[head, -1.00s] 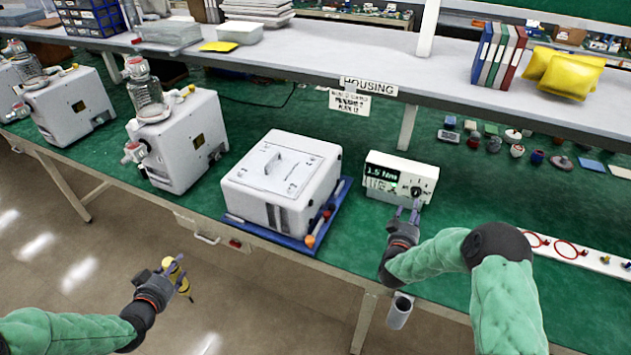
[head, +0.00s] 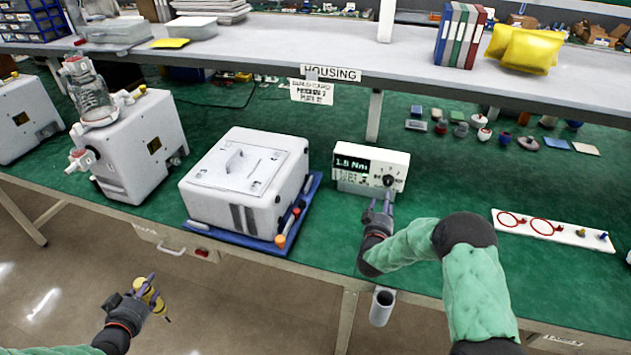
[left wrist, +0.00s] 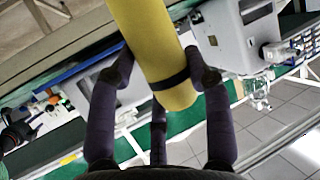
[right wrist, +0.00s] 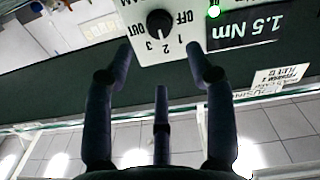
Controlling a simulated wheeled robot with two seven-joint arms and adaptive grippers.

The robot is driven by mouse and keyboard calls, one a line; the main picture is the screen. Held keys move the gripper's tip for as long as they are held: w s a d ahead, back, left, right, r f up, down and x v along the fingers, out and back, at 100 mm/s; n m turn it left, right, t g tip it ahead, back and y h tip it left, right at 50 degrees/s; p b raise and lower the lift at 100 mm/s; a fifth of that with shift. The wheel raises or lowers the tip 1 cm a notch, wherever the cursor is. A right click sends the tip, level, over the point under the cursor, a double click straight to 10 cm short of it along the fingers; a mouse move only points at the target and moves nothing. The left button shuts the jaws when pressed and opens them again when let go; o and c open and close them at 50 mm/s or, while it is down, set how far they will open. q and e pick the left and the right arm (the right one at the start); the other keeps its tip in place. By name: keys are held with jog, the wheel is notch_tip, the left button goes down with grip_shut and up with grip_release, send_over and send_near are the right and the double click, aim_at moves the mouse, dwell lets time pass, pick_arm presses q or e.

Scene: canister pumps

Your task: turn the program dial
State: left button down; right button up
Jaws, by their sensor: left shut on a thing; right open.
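The program dial is a black round knob (head: 389,181) on the front of a white control box (head: 345,157) whose display reads 1.5 Nm. In the right wrist view the dial (right wrist: 159,23) is ringed by the marks OFF, 1, 2, 3 and OUT, and a green light shines beside it. My right gripper (head: 380,207) is open, just in front of the dial, its fingers apart and not touching it. In its wrist view, the gripper (right wrist: 160,62) has the dial between and beyond its fingertips. My left gripper (head: 150,286) is shut on a yellow tool (left wrist: 150,45), held out over the floor.
A white pump housing (head: 235,190) stands on a blue tray (head: 300,225) left of the control box. A white board with red rings (head: 565,232) lies to the right. A grey cup (head: 381,306) hangs at the bench's front edge. A shelf (head: 250,60) runs above.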

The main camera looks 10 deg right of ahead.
aim_at(387, 183)
jog(key=b+x, duration=0.2)
jog(key=x, duration=0.7)
jog(key=shift+w+d, duration=0.2)
jog(key=shift+w, duration=0.05)
grip_shut()
